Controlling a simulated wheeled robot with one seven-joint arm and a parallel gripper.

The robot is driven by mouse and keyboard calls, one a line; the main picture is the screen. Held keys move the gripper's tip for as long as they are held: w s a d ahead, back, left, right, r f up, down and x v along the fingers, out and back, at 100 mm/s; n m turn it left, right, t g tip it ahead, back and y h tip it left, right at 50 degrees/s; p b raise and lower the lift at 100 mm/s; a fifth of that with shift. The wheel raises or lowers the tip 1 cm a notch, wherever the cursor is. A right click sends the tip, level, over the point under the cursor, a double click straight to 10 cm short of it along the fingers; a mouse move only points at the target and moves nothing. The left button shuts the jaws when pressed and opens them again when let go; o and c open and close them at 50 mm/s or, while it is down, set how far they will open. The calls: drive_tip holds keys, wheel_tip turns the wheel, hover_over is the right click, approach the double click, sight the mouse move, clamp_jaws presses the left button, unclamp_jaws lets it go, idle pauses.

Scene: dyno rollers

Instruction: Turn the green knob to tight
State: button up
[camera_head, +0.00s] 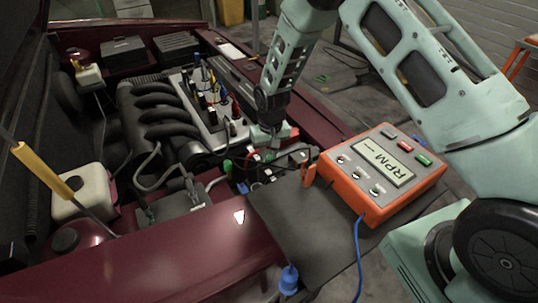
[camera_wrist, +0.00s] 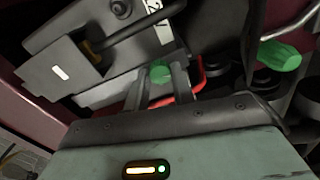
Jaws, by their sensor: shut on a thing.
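A small green knob (camera_wrist: 159,72) sits between the two fingers of my gripper (camera_wrist: 161,88) in the wrist view, and the fingers are closed on it. Much of the knob's sides and its base are hidden by the fingers. A second green knob (camera_wrist: 280,55) stands apart to the right in the wrist view, clear of my gripper. In the head view my gripper (camera_head: 266,142) points down into the engine bay, and its fingertips are hard to make out. A green knob (camera_head: 227,167) shows to its lower left. I cannot read any tight marking.
An orange RPM meter (camera_head: 405,190) lies on a dark mat (camera_head: 300,222) on the car's fender, right of my gripper. Engine pipes (camera_head: 150,110) and several wired plugs (camera_head: 205,90) are close on the left. A red cable (camera_wrist: 192,95) runs beside my fingers.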

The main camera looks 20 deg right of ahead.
sight(270, 155)
drive_tip(key=shift+w+n+b, duration=0.1)
drive_tip(key=shift+n+b, duration=0.2)
drive_tip(key=shift+n, duration=1.8)
drive_tip(key=o, duration=1)
drive_tip(key=r, duration=0.5)
drive_tip(key=r+b, duration=0.1)
drive_tip(key=r, duration=1.1)
drive_tip(key=shift+w+d+r, duration=0.1)
drive_tip(key=shift+d+r, duration=0.1)
drive_tip(key=shift+d, duration=0.1)
